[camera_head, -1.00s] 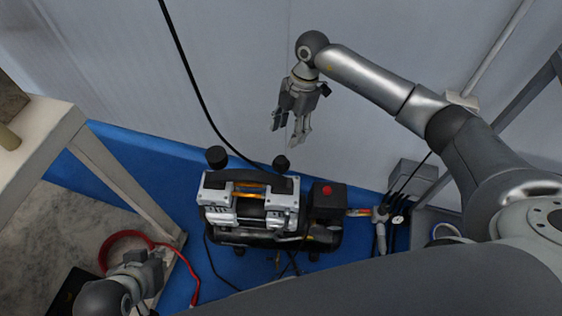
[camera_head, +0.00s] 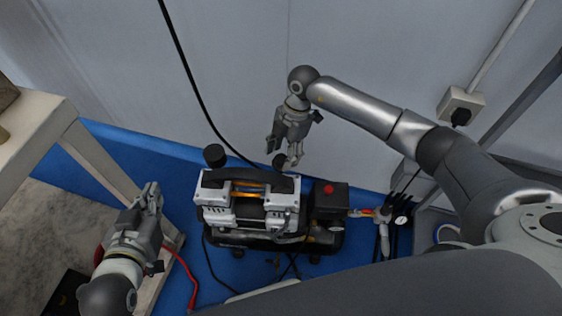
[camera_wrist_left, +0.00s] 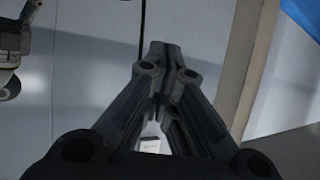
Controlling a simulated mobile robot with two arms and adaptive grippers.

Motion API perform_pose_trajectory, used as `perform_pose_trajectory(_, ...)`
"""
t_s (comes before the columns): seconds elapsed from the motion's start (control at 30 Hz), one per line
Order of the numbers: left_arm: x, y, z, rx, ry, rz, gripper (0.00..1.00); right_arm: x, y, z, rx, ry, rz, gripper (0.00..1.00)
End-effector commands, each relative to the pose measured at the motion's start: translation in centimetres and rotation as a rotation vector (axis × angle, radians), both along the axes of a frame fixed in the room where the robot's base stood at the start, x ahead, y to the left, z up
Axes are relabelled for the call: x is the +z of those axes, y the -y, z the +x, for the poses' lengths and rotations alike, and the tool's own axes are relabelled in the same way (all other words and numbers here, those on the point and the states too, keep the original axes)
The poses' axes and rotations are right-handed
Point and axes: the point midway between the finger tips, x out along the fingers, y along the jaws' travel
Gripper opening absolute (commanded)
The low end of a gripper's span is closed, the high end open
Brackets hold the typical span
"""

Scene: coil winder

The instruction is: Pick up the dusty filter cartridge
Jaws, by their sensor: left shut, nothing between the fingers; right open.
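An air compressor (camera_head: 248,208) stands on the blue floor. Two small black round parts that look like filter cartridges sit at its back: one at the left (camera_head: 214,156) and one at the right (camera_head: 279,161). I cannot tell from the picture which is dusty. My right gripper (camera_head: 282,155) is open and points down over the right cartridge, its fingertips around or just beside it; contact cannot be told. The gripper partly hides this cartridge. My left gripper (camera_head: 151,188) is shut and empty, left of the compressor; its closed fingers also show in the left wrist view (camera_wrist_left: 165,52).
A pale table frame (camera_head: 95,160) stands at the left. A black cable (camera_head: 185,65) hangs along the wall to behind the compressor. A red hose (camera_head: 188,268) lies on the floor. A wall socket (camera_head: 460,105) is at the right.

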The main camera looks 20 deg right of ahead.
Motion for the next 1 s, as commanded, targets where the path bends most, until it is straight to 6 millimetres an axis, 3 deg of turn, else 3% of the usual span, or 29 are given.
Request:
perform_pose_trajectory(0.2,1.5,0.4,0.9,-0.006,0.086,-0.020,0.00,-1.1,-0.2,-0.1,0.000,0.000,-0.001,0.54)
perform_pose_trajectory(0.43,1.6,0.5,0.9,-0.006,0.091,-0.022,0.00,-1.1,-0.2,-0.1,0.000,0.000,-0.001,0.54)
perform_pose_trajectory(0.73,1.6,0.5,0.9,-0.006,0.090,-0.021,0.00,-1.1,-0.2,-0.1,0.000,0.000,-0.001,0.19)
perform_pose_trajectory(1.0,1.6,0.4,0.9,-0.006,0.089,-0.021,0.00,-1.1,-0.2,-0.1,0.000,0.000,-0.001,0.18)
